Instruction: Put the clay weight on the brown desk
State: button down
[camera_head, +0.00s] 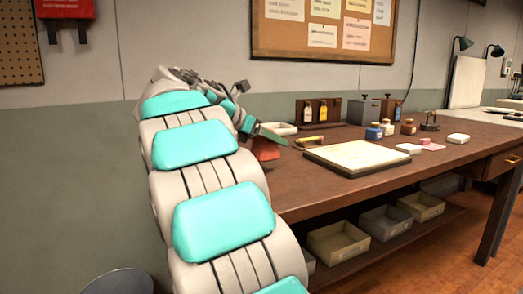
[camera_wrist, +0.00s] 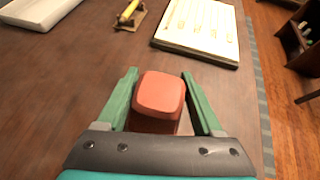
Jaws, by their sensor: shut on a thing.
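The clay weight is an orange-red block with rounded edges (camera_wrist: 160,93). My gripper (camera_wrist: 160,76) is shut on it, with one green finger on each side. In the head view the weight (camera_head: 265,150) shows under my gripper (camera_head: 272,136), at the left end of the brown desk (camera_head: 300,188). The desk top also fills much of the wrist view (camera_wrist: 60,95). The weight is over or on the desk top; I cannot tell whether its underside touches. My arm hides part of the desk's left end.
A cream board (camera_head: 355,157) lies right of my gripper. A small yellow-handled tool (camera_head: 309,140) and a white tray (camera_head: 278,128) lie behind. Jars (camera_head: 374,132), a bottle rack (camera_head: 318,111) and grey boxes stand farther back. Bare desk surrounds the weight.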

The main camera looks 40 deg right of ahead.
aim_at(260, 149)
jog(key=w, duration=0.3)
jog(key=shift+w+f, duration=0.15)
jog(key=shift+w, duration=0.1)
jog(key=shift+f+b, duration=0.35)
jog(key=shift+f, duration=1.4)
jog(key=shift+c, duration=0.2)
grip_release()
jog(key=shift+f, duration=0.15)
jog(key=shift+a+r, duration=0.25)
jog(key=p+v, duration=0.1)
jog(key=v, duration=1)
jog(key=shift+a, duration=0.3)
jog(key=shift+r, duration=0.15)
